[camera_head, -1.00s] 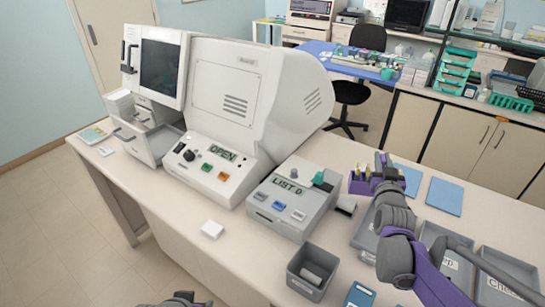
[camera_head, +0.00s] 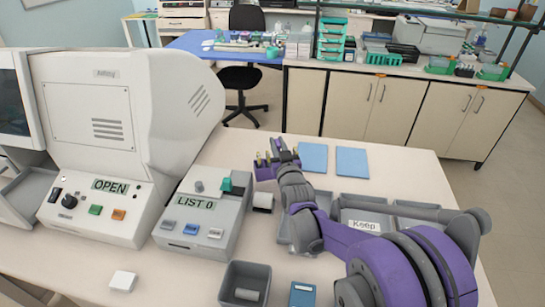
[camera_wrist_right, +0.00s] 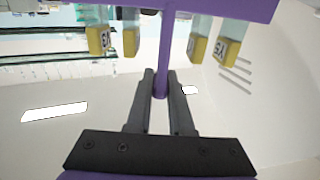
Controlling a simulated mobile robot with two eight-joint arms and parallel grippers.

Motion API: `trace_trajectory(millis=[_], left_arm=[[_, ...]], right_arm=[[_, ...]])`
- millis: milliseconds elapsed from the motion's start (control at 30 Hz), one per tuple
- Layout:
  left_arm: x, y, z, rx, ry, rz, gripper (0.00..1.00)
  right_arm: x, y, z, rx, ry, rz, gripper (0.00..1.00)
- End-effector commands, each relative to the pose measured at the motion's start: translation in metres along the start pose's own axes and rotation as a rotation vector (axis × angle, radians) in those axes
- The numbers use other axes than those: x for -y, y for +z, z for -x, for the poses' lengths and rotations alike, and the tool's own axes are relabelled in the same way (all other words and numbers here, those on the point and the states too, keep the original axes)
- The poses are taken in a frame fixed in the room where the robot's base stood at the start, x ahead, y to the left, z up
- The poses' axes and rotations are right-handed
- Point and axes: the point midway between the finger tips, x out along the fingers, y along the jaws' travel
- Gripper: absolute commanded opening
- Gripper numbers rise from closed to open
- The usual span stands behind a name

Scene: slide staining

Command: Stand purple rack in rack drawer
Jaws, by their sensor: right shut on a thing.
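The purple rack (camera_head: 264,172) is over the back of the bench, right of the grey LIST box. My right gripper (camera_head: 283,158) is at it. In the right wrist view, the fingers of my right gripper (camera_wrist_right: 161,88) are shut around the rack's thin purple stem (camera_wrist_right: 161,45). Several slides with yellow labelled ends, such as one slide (camera_wrist_right: 226,50), show around the stem below the rack's purple bar (camera_wrist_right: 205,8). An open grey drawer (camera_head: 30,190) of the white machine shows at the left edge, partly cut off. I take it as the rack drawer. My left gripper is out of view.
The white machine (camera_head: 120,110) reads OPEN. The grey LIST 0 box (camera_head: 190,245) stands beside it. A grey bin (camera_head: 228,290), a white block (camera_head: 123,281) and a blue item (camera_head: 302,293) are near the front. Grey trays (camera_head: 345,202) lie under my right arm. Blue sheets (camera_head: 351,161) lie behind.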

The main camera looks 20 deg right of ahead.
Motion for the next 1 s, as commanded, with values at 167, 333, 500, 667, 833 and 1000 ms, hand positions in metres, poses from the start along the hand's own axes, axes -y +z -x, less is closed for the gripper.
trace_trajectory(millis=[167,333,500,667,833,1000], left_arm=[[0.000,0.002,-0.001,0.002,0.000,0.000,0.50],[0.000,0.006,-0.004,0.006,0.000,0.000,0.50],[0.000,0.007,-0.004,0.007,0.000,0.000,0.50],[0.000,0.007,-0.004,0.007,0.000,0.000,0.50],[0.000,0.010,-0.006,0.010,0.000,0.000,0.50],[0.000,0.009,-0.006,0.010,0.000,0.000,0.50]], right_arm=[[0.000,0.013,-0.001,-0.001,0.000,0.001,0.00],[0.000,0.036,0.000,-0.001,0.000,0.001,0.00],[0.000,0.045,0.000,-0.002,0.000,0.000,0.00],[0.000,0.045,0.000,-0.002,0.000,0.000,0.00],[0.000,0.049,0.000,0.000,0.000,0.000,0.25],[0.000,0.048,0.000,0.000,0.000,0.000,0.49]])
